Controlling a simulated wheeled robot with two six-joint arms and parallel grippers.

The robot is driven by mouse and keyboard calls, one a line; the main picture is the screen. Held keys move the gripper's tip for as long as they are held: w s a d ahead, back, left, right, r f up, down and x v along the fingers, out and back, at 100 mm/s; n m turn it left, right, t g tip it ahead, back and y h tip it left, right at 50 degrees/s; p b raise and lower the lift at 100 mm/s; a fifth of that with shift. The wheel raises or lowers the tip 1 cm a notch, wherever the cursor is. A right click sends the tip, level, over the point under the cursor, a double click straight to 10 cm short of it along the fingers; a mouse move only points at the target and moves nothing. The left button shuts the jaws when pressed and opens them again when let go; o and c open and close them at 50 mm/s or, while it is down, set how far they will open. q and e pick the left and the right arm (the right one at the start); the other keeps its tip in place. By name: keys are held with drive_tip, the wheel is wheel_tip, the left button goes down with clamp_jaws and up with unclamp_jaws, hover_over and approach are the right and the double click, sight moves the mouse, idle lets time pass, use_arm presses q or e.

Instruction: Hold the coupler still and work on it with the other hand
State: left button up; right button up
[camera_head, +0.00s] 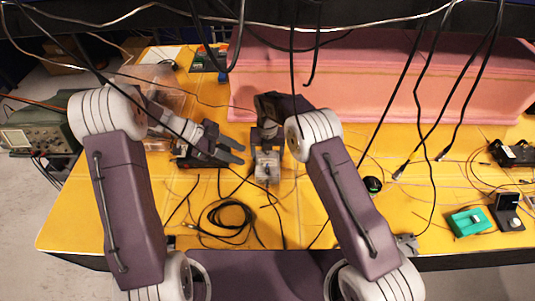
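My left gripper (238,151) reaches in from the left over the yellow table. Its two dark fingers are apart with nothing visible between them, and they point right, toward my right gripper. My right gripper (266,172) hangs over the middle of the table, in front of the pink foam. A grey, metallic-looking shape shows at its end; I cannot tell whether this is part of the gripper or a held piece. Its fingertips are not clear. I cannot pick out the coupler with certainty; it may be hidden at or under the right gripper.
Pink foam blocks (385,85) line the back of the table. Black cables (232,214) lie coiled in front, and others hang from above. A green box (468,222) and a small black stand (507,211) are at right. A grey instrument (38,130) stands at left.

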drive_tip(key=c, duration=0.9)
use_arm(q)
drive_tip(key=shift+o, duration=1.2)
drive_tip(key=shift+s, duration=0.1)
use_arm(e)
drive_tip(key=shift+c, duration=0.2)
use_arm(q)
drive_tip(key=n+t+y, duration=0.3)
drive_tip(key=n+y, duration=0.7)
drive_tip(key=n, duration=0.7)
approach(267, 167)
drive_tip(key=x, duration=0.9)
drive_tip(key=shift+f, duration=0.35)
